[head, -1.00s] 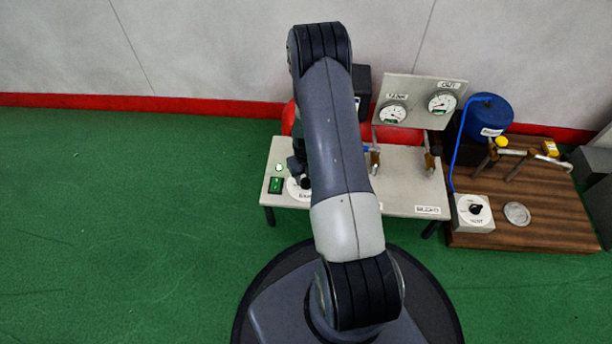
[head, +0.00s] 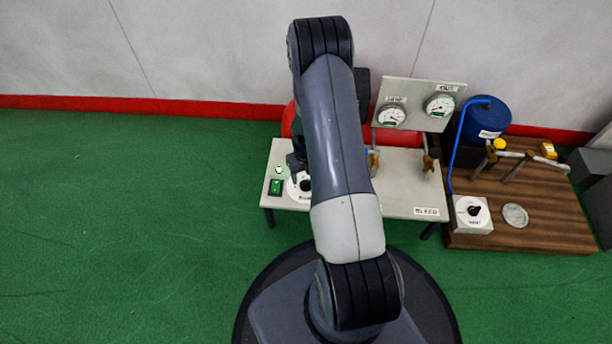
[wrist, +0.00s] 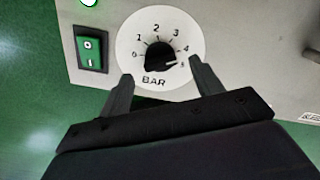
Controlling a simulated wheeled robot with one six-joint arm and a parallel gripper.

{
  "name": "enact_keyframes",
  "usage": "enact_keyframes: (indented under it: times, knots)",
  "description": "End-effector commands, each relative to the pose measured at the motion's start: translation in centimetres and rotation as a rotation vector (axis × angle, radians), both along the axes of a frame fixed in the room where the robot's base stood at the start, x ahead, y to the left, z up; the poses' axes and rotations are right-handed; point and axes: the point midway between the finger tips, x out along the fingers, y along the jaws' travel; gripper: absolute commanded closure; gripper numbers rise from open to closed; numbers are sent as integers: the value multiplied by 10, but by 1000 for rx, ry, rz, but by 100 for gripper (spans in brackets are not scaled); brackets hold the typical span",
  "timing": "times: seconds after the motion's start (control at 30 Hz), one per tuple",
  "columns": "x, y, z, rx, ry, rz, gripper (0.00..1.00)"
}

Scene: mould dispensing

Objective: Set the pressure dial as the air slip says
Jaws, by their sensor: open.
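The pressure dial is a white disc (wrist: 135,30) marked BAR, with numbers from 0 to 5 and a black knob (wrist: 155,55) at its centre. A white pointer mark on the knob points down right, close to the 5. In the head view the dial (head: 293,189) is partly hidden behind my arm. My gripper (wrist: 161,70) is open. Its fingertips are apart, one to the lower left and one to the right of the knob, and I see no contact. I cannot make out an air slip in either view.
A green rocker switch (wrist: 91,49) sits left of the dial on the grey bench (head: 400,200). A panel with two gauges (head: 418,103) stands at its back. To the right, a wooden board (head: 540,220) carries a white dial box (head: 472,214), a blue tank (head: 487,117) and piping.

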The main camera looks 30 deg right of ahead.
Motion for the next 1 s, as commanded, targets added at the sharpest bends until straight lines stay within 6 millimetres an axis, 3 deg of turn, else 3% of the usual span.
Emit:
enact_keyframes:
  times: [0.03,0.2,0.4,0.83,1.0]
  knots:
    - [1,0,17,-1,-4,0,38]
    - [1,-1,51,-1,-4,0,38]
    - [1,-1,75,-1,-2,-1,38]
    - [0,-1,79,0,-1,-1,38]
    - [0,0,67,0,0,-1,38]
